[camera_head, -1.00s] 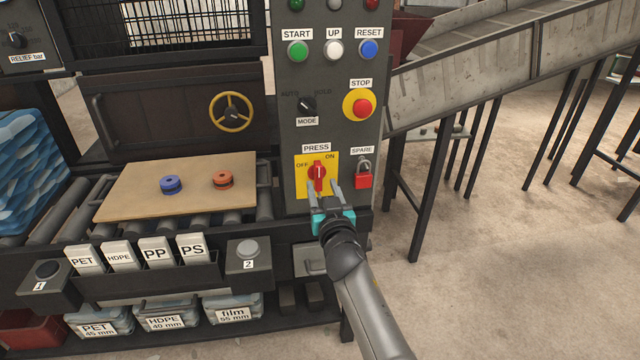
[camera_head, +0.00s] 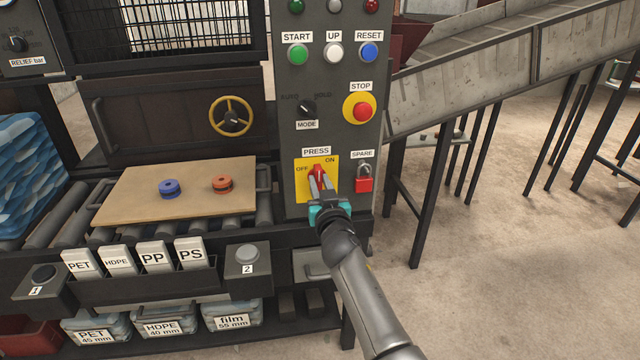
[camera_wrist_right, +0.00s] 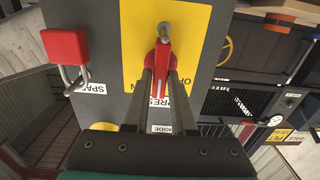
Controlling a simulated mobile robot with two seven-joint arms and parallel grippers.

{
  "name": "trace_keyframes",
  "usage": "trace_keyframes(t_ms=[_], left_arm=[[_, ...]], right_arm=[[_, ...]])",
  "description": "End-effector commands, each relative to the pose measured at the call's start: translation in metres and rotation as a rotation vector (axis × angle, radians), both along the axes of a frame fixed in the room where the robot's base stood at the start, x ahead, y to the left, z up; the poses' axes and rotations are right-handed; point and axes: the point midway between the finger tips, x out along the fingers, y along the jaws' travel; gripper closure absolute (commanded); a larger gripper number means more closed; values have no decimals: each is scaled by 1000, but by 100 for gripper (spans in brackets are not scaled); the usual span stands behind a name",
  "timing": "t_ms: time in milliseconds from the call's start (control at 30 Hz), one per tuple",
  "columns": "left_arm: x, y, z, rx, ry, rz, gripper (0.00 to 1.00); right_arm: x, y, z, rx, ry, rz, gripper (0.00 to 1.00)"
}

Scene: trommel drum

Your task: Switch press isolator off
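The press isolator is a red rotary handle (camera_head: 318,170) on a yellow plate (camera_head: 303,188) marked OFF at left and ON at upper right, under a PRESS label. The handle stands roughly upright. My right gripper (camera_head: 320,184) reaches it from below, its two fingers close together on either side of the handle. In the right wrist view the red handle (camera_wrist_right: 162,70) sits between the fingers (camera_wrist_right: 163,78), which appear to touch its sides. The fingers partly cover the handle and plate. My left gripper is not in view.
A red padlock (camera_head: 363,184) hangs under the SPARE label just right of the plate. The red STOP button (camera_head: 361,110) and the MODE knob (camera_head: 306,106) are above. A board (camera_head: 135,194) with two small discs lies on rollers at left. Floor at right is open.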

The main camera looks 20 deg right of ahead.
Motion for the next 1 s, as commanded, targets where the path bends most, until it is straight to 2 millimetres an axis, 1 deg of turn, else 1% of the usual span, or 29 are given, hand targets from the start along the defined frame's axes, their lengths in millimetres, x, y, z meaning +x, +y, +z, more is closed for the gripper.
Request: trace_keyframes(t_ms=[33,200,733,867,1000], left_arm=[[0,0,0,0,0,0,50],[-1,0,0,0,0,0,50],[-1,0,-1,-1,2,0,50],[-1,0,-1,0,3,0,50],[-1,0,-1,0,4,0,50]], right_arm=[[0,0,0,0,0,0,82],[0,0,0,0,0,0,100],[0,0,-1,-17,5,0,100],[0,1,-1,-61,15,0,100],[0,1,-1,-142,33,0,100]])
